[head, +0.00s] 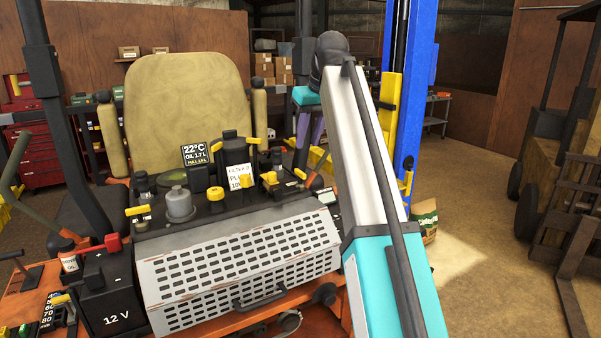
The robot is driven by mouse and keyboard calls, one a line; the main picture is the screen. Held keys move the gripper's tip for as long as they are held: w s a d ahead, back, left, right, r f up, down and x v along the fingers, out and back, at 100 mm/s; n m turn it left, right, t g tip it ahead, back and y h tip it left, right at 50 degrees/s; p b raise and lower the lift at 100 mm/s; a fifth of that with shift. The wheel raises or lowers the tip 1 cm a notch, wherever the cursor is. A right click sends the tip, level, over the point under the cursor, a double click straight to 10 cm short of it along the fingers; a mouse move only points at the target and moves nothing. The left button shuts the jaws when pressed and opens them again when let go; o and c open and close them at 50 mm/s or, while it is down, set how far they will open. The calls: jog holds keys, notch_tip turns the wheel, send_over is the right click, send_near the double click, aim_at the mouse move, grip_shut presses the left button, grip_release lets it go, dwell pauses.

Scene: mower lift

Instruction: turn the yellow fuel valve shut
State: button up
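Several small yellow parts sit on the mower's engine deck, and I cannot tell for sure which is the fuel valve. A yellow lever (137,210) is at the deck's left end. A round yellow cap (215,194) is in the middle. A yellow handle (269,178) is to the right, with another small yellow piece (300,174) beyond it. My gripper (311,140), with a teal body and purple finger-like parts, hangs behind the right end of the deck, partly hidden by my arm. It appears apart from these yellow parts; its opening and any contact are unclear.
A perforated white cover (240,262) with a handle forms the engine's front. A black 12 V battery (112,300) stands at left. The tan seat (185,100) rises behind. A blue lift post (411,80) stands right of my arm. Open floor and a forklift (565,170) are farther right.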

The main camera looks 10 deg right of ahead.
aim_at(300, 171)
jog(key=b+x, duration=0.5)
jog(key=x, duration=0.8)
jog(key=shift+f+b, duration=0.15)
jog(key=shift+b, duration=0.2)
jog(key=shift+c, duration=0.4)
grip_shut()
